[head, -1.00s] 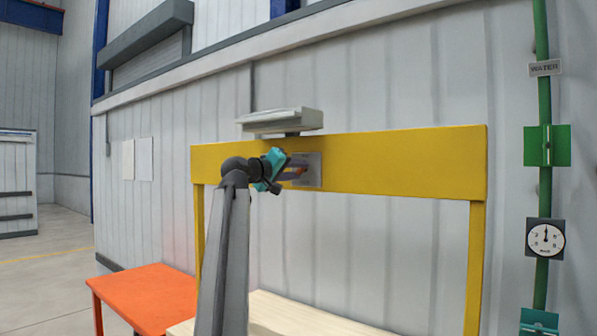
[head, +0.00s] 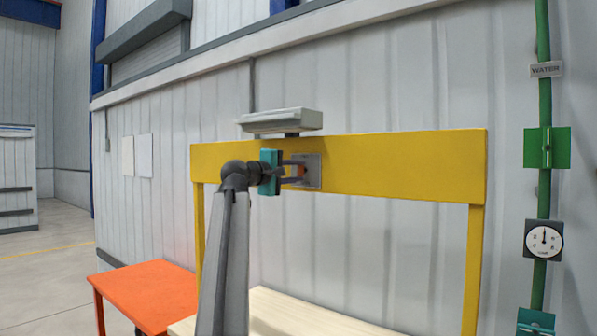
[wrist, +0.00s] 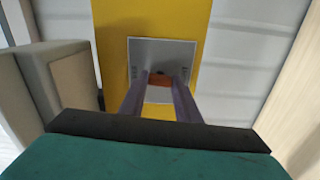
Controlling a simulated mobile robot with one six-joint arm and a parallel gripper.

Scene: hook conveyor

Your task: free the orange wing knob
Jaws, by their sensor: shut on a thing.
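The orange wing knob (head: 297,170) sits at a grey plate (head: 314,175) on the yellow beam (head: 400,163). My gripper (head: 296,171), with its teal body, reaches it from the left and is shut on it. In the wrist view the knob (wrist: 160,79) shows between the two purple-grey fingertips, in front of the plate (wrist: 150,52). The fingers hide part of the knob, and its fixing behind is hidden.
A grey lamp-like housing (head: 281,121) juts out just above the plate. An orange table (head: 150,293) and a pale wooden top (head: 290,313) stand below. A green pipe with a gauge (head: 543,240) runs at the far right.

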